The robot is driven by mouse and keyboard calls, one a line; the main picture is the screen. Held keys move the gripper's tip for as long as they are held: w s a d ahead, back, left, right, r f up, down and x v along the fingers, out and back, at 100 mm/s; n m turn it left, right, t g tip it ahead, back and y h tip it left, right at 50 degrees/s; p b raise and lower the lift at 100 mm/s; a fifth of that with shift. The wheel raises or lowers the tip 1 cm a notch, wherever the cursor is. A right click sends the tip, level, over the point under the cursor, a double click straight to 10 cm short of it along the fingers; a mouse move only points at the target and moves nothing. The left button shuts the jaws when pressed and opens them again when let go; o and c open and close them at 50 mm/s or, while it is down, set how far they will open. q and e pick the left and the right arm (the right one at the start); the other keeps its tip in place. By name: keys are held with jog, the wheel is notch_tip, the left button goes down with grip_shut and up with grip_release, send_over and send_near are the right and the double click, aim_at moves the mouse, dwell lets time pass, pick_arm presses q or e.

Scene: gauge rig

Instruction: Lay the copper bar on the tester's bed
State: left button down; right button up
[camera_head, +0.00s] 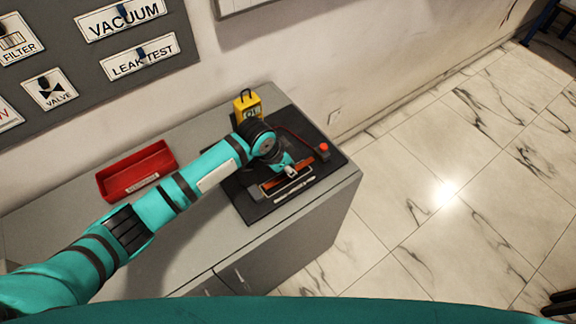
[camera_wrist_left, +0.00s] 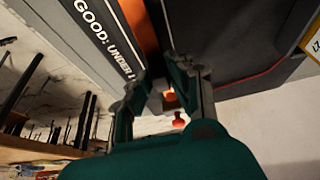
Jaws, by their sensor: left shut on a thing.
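The copper bar (camera_head: 304,161) shows as a thin orange-brown strip over the black tester (camera_head: 252,209) on the grey cabinet. It also shows in the left wrist view (camera_wrist_left: 143,28), running in between the fingers. My left gripper (camera_head: 290,172) is shut on the bar, above the tester's bed. The gripper and wrist hide part of the bar and bed, and I cannot tell whether the bar touches the bed. My right gripper is in neither view.
A yellow meter (camera_head: 247,105) stands at the tester's back, with a red lead. A red knob (camera_head: 324,147) sits at the tester's right end. A red tray (camera_head: 137,172) lies left on the cabinet top. The cabinet's right edge is close to the tester.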

pick_arm(q)
jog(key=shift+f, duration=0.55)
jog(key=c, duration=0.7)
grip_release()
jog(key=shift+o, duration=0.2)
notch_tip(320, 180, up, 8)
jog(key=p, duration=0.8)
jog(key=shift+s, duration=0.1)
